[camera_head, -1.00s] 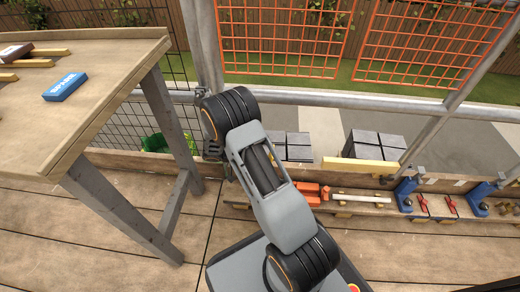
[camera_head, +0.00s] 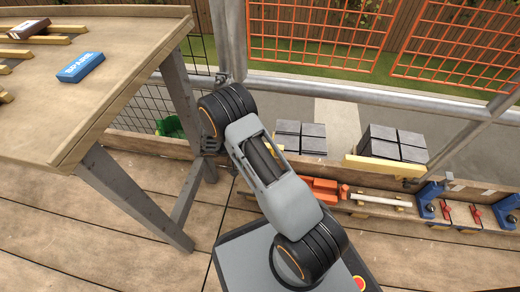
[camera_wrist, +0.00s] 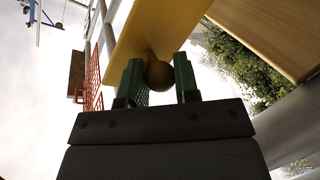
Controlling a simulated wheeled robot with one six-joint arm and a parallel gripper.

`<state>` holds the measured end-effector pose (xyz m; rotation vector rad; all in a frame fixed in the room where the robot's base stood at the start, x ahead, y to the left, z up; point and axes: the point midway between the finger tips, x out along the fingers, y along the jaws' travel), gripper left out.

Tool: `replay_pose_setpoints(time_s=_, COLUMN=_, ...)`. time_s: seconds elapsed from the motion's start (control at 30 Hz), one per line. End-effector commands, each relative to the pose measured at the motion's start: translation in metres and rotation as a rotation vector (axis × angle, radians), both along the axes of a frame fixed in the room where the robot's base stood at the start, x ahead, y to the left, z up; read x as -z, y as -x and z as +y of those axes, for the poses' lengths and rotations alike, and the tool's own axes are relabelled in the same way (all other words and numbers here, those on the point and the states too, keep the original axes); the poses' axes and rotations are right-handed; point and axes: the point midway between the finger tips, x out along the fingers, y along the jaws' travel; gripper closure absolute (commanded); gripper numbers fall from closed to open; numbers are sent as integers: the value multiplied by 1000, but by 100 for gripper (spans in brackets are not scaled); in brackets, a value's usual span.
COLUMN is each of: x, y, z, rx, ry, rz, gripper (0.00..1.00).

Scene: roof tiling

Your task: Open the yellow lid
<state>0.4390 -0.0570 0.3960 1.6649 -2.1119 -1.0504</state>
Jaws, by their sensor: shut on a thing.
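The yellow lid (camera_wrist: 163,22) shows in the wrist view as a flat slab at the top, tilted, with a round knob (camera_wrist: 160,75) on its near side. My gripper (camera_wrist: 159,76) has its two green fingers on either side of the knob and is shut on it. In the head view my arm hides the gripper, and I cannot make out the lid there for certain.
A wooden table (camera_head: 120,109) with a blue box (camera_head: 81,67) stands at left. Grey tile stacks (camera_head: 392,142) sit beyond the low rail, behind a yellow board (camera_head: 384,168). A tool shelf with blue clamps (camera_head: 428,199) runs right. Plank floor is clear in front.

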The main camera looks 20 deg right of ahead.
Motion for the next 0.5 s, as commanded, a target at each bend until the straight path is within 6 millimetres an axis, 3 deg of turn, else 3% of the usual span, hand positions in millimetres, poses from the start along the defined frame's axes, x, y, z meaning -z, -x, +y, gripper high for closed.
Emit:
replay_pose_setpoints(time_s=0.07, x=3, y=0, z=0, rx=-1, ry=-8, rz=-4, gripper=100)
replay_pose_setpoints(time_s=0.1, x=3, y=0, z=0, rx=1, ry=-8, rz=-4, gripper=69)
replay_pose_setpoints(time_s=0.37, x=1, y=0, z=-1, rx=2, ry=-6, rz=-3, gripper=44)
replay_pose_setpoints(time_s=0.5, x=1, y=0, z=-1, rx=2, ry=-4, rz=-3, gripper=44)
